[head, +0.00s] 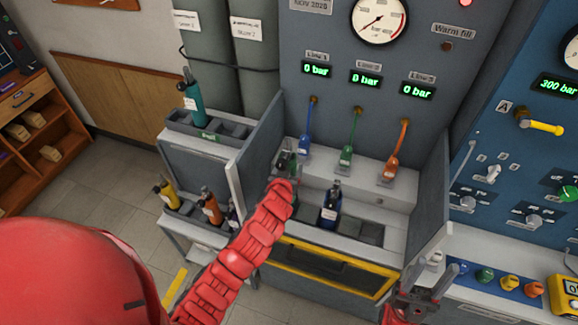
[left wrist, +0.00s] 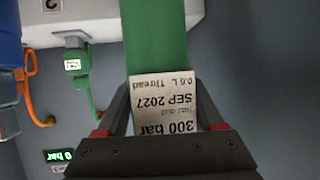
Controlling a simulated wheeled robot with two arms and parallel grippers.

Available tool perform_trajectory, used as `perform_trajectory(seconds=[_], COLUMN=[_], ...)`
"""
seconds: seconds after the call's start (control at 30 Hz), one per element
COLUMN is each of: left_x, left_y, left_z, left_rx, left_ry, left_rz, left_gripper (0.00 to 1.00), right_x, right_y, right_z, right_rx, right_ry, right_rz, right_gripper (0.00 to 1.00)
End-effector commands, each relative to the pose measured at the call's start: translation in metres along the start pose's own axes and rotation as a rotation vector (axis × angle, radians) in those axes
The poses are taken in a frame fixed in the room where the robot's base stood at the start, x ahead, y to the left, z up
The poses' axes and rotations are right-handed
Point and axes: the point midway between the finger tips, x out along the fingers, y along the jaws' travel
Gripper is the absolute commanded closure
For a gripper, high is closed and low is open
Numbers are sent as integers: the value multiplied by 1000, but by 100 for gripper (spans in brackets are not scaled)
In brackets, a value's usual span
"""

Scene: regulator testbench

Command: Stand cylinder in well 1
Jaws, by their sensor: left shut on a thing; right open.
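My left gripper (left wrist: 155,104) is shut on a green cylinder (left wrist: 155,40) with a white label reading 300 bar and SEP 2027. In the head view my red left arm reaches to the bench's left end, where the left gripper (head: 287,163) is small and partly hidden by the arm. The cylinder's lower end and its contact with any well cannot be made out. The row of wells (head: 369,233) lies in the bench. A blue cylinder (head: 330,206) stands upright in one well, and its side shows in the left wrist view (left wrist: 10,40). My right gripper (head: 420,297) is open and empty at lower right.
Grey side panels (head: 262,133) flank the bench. Blue, green and orange hoses (head: 348,140) hang behind the wells. A teal cylinder (head: 193,105) stands in the rack marked Full (head: 230,131) at left; yellow and orange cylinders (head: 211,208) stand below. Wells right of the blue cylinder are empty.

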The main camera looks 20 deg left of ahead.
Motion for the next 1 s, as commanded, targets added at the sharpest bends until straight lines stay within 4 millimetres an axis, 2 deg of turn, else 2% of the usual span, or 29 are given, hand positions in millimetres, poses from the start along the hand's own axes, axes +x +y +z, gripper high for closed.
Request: perform_trajectory(seconds=[1.0], left_x=[36], left_y=[0], left_z=[78], left_rx=[0], left_ry=[4], left_rz=[0], left_gripper=[100], right_x=[-77], right_y=[-4], right_z=[13], right_rx=[0], right_ry=[0], right_rz=[0], right_gripper=[50])
